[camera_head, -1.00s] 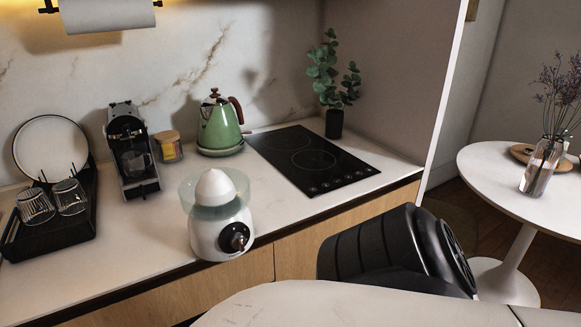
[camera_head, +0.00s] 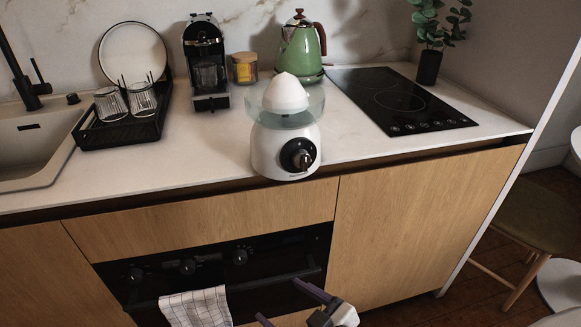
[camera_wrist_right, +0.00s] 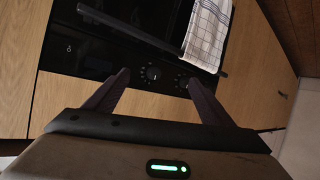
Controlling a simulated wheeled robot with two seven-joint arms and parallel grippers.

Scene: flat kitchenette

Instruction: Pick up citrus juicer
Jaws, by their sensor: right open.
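The citrus juicer (camera_head: 286,128) stands upright on the front edge of the countertop in the head view. It has a white body, a clear bowl, a white cone and a dark front knob. My right gripper (camera_head: 284,302) is low in the head view, below the juicer and in front of the oven. Its fingers are apart and empty. In the right wrist view the open fingers (camera_wrist_right: 160,82) point at the oven front, and the juicer is out of that view. My left gripper is not in view.
A coffee machine (camera_head: 206,62), a jar (camera_head: 244,68) and a green kettle (camera_head: 299,48) stand behind the juicer. A black cooktop (camera_head: 395,100) lies to its right. A dish rack (camera_head: 120,128) with glasses is at left. A towel (camera_head: 196,307) hangs on the oven handle.

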